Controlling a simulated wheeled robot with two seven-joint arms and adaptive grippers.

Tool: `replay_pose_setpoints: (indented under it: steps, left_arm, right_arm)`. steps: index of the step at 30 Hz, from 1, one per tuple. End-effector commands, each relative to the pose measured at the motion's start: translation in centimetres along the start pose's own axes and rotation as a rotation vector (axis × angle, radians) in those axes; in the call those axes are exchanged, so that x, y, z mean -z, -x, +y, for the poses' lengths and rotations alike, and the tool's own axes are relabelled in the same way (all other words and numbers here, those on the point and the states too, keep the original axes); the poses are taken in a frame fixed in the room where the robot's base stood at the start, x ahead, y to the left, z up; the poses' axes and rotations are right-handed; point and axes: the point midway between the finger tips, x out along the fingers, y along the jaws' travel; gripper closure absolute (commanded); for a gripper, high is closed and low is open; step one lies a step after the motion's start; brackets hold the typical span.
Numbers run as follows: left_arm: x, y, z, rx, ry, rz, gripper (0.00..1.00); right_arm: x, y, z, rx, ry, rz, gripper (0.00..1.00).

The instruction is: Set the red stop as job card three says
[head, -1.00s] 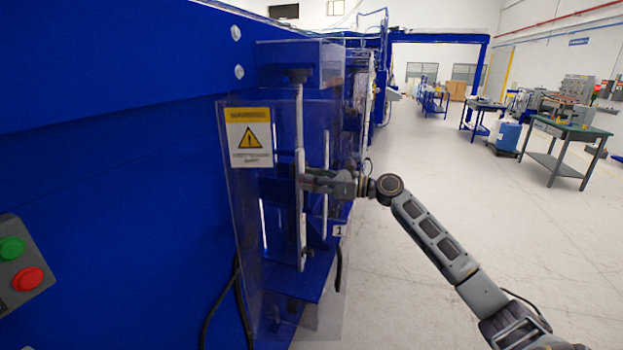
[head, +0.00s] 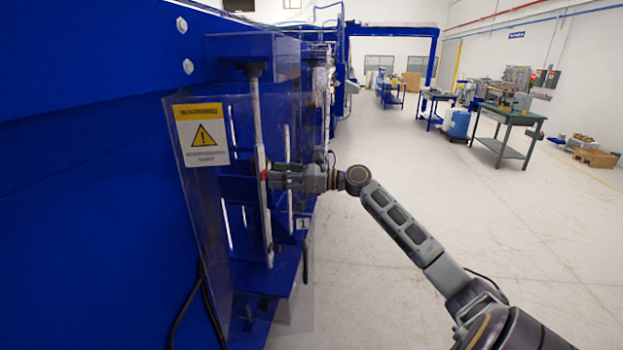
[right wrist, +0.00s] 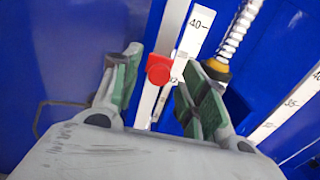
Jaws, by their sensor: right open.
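A lower number by the stop is partly covered. In the head view the red stop (head: 264,175) is a tiny red spot on the upright white scale. My right gripper (right wrist: 162,58) is open, one green-padded finger on each side of the stop. I cannot tell whether either finger touches it. In the head view my right gripper (head: 275,177) reaches the scale from the right. My left gripper and job card three are not in view.
A clear guard with a yellow warning sign (head: 202,134) stands left of the scale. A plate marked 1 (head: 303,223) is below right. A threaded rod (right wrist: 238,30) and a second scale (right wrist: 292,112) lie right of the stop.

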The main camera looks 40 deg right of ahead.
Motion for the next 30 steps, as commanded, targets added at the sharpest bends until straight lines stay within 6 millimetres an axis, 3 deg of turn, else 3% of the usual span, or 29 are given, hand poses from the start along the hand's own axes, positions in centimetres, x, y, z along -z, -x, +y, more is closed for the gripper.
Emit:
replay_pose_setpoints:
  steps: [30]
  left_arm:
    - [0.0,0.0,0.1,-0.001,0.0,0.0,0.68]
  right_arm:
    - [0.0,9.1,0.0,0.0,0.0,0.0,0.57]
